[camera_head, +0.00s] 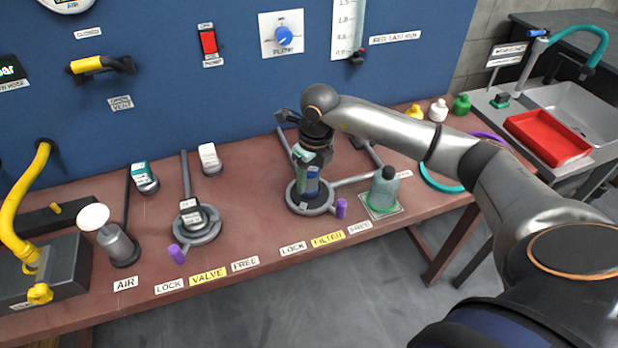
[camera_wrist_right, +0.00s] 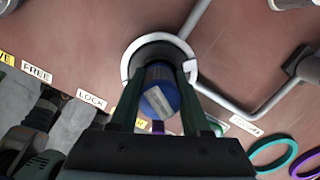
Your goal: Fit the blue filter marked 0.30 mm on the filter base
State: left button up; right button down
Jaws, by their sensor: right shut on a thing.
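The blue filter (camera_head: 312,188) is a small cylinder with a pale label, too small to read. My right gripper (camera_head: 312,168) is shut on it, a finger on each side, and holds it at the filter base. In the right wrist view the blue filter (camera_wrist_right: 160,99) is between the gripper's two dark green fingers. The filter base (camera_head: 297,207) is a grey ring with a purple lever, behind the FILTER label. In the right wrist view the filter base (camera_wrist_right: 128,62) surrounds a dark opening. I cannot tell whether the filter is seated. My left gripper is out of view.
A translucent green bottle (camera_head: 383,190) stands close to the right of the filter base. A valve base (camera_head: 204,238) with a dark part on it stands to the left. A teal-topped part (camera_head: 144,177) and a white-topped part (camera_head: 209,158) stand farther back. The front strip holds flat labels.

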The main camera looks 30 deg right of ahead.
jog(key=shift+s+f, duration=0.1)
jog(key=shift+f, duration=0.25)
